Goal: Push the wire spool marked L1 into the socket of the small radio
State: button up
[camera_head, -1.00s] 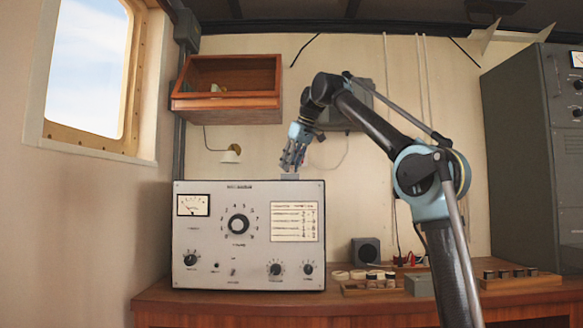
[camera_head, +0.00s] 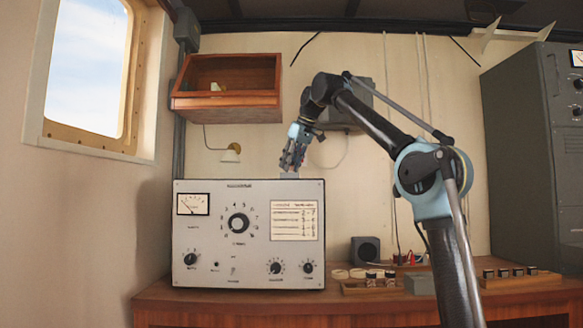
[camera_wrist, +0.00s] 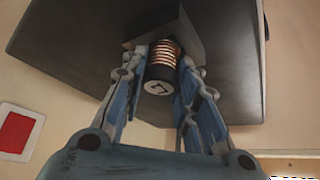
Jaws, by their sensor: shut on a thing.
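The small radio, a pale grey box with dials and a meter (camera_head: 250,262), stands on the wooden bench. A small grey block, its socket (camera_head: 289,176), sits on its top near the right; it also shows in the wrist view (camera_wrist: 190,32). My gripper (camera_head: 291,164) points down just above this block. In the wrist view, my gripper (camera_wrist: 161,72) is shut on the wire spool (camera_wrist: 163,66), a copper coil with a black end cap bearing a pale mark, only partly legible as L. The spool lines up with the block; its far end is hidden, so I cannot tell its depth.
A wooden wall shelf (camera_head: 225,109) hangs behind and left of my gripper. A tall grey cabinet (camera_head: 522,160) stands at the right. Wooden racks with several small spools (camera_head: 517,275) and a dark grey box (camera_head: 365,250) are on the bench right of the radio.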

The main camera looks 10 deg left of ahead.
jog(key=o, duration=1.1)
jog(key=shift+o, duration=0.2)
jog(key=v, duration=0.7)
jog(key=shift+d+r, duration=0.1)
jog(key=shift+d, duration=0.05)
